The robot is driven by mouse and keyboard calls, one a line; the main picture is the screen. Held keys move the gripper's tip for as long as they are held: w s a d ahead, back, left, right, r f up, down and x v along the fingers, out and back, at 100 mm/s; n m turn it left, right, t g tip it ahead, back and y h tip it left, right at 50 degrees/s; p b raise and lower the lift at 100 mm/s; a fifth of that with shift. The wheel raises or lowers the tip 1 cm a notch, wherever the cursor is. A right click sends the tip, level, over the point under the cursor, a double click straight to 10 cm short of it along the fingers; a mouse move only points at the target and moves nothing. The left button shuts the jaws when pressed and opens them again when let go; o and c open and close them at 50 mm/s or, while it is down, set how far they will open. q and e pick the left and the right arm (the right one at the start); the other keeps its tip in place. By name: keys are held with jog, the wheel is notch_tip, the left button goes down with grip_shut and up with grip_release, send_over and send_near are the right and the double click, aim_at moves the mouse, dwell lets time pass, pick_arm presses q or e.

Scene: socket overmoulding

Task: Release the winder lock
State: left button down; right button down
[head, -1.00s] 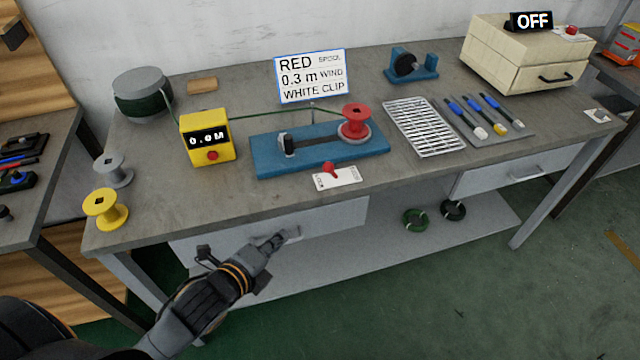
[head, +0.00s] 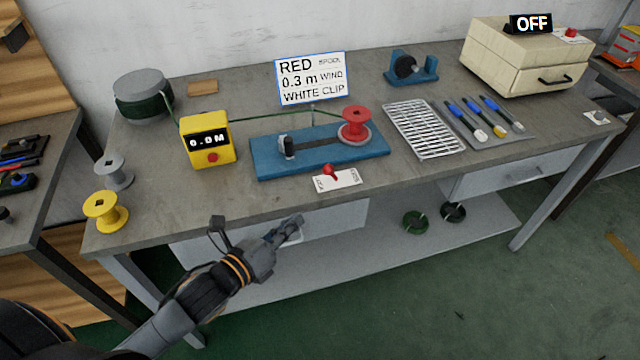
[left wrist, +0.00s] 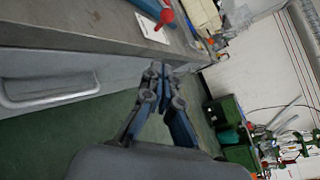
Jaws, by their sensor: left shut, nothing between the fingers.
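The winder (head: 265,160) is a blue base on the bench with a red spool (head: 354,122) upright at its right end. A small lever with a red knob (head: 329,171) stands on a white labelled plate (head: 347,180) in front of the winder. The label is too small to read. The knob also shows in the left wrist view (left wrist: 167,16). My left gripper (head: 297,222) is shut and empty, in front of the bench drawer and below the plate. It also shows in the left wrist view (left wrist: 160,68). My right gripper is in neither view.
A yellow meter (head: 208,140) reads 0.0M, and a green wire runs from the drum (head: 143,95) past it to the red spool. A wire rack (head: 424,128) and blue-handled tools lie to the right. The bench's front edge and drawer handle (left wrist: 50,90) are close to my gripper.

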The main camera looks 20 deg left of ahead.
aim_at(320, 197)
pick_arm(q)
jog(key=x, duration=0.8)
jog(key=shift+w+d, duration=0.1)
jog(key=shift+w, duration=0.25)
jog(key=shift+w+r+p, duration=0.25)
jog(key=shift+w+r, duration=0.05)
jog(key=shift+w, duration=0.25)
jog(key=shift+w+r+p, duration=0.25)
jog(key=shift+w, duration=0.35)
jog(key=shift+w+a+r, duration=0.25)
jog(key=shift+w, duration=0.4)
